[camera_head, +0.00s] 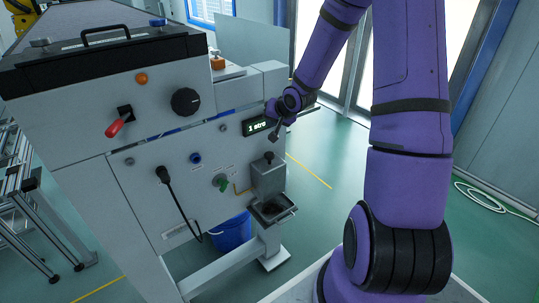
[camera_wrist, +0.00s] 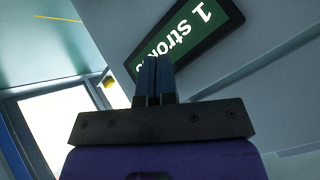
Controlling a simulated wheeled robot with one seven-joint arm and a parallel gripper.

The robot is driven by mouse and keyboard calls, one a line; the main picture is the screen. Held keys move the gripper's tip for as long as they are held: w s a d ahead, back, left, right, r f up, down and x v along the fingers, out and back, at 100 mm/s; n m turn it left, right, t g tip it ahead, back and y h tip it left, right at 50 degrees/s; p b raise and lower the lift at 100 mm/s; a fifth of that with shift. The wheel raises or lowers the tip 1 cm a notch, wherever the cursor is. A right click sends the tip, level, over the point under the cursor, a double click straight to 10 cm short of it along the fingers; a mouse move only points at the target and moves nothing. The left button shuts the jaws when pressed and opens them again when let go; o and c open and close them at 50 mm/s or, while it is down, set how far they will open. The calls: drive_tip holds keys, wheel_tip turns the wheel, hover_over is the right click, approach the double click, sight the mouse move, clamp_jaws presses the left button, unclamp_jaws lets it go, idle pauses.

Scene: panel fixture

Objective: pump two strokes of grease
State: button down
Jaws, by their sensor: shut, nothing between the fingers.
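The grease pump (camera_head: 268,178) is a grey block with a black knob (camera_head: 268,157) on top, at the lower right of the panel. A dark cup or tray (camera_head: 271,209) sits under it. The small display (camera_head: 256,127) above the pump reads "1 stro…", partly covered by my arm. In the wrist view the display (camera_wrist: 187,38) reads "1 strok…" and is cut off by my fingers. My gripper (camera_head: 274,146) is just above the knob in the head view; I cannot tell whether it touches. Its fingers (camera_wrist: 153,62) are together and empty. The knob is not visible in the wrist view.
The panel also has a red-handled switch (camera_head: 117,123), a black dial (camera_head: 185,102), a green valve handle (camera_head: 222,182) and a black plug with a hanging cable (camera_head: 163,174). A blue bucket (camera_head: 231,233) stands below. The floor right of the panel is open.

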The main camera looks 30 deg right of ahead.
sight(269, 152)
drive_tip(key=shift+w+d+f, duration=0.1)
drive_tip(key=shift+w+f, duration=0.05)
drive_tip(key=shift+f, duration=0.3)
drive_tip(key=shift+w+d+f, duration=0.1)
drive_tip(key=shift+f, duration=0.3)
drive_tip(key=shift+f, duration=4.4)
drive_tip(key=shift+f, duration=0.1)
drive_tip(key=shift+f, duration=0.3)
drive_tip(key=shift+f, duration=1.25)
drive_tip(key=shift+r, duration=1.7)
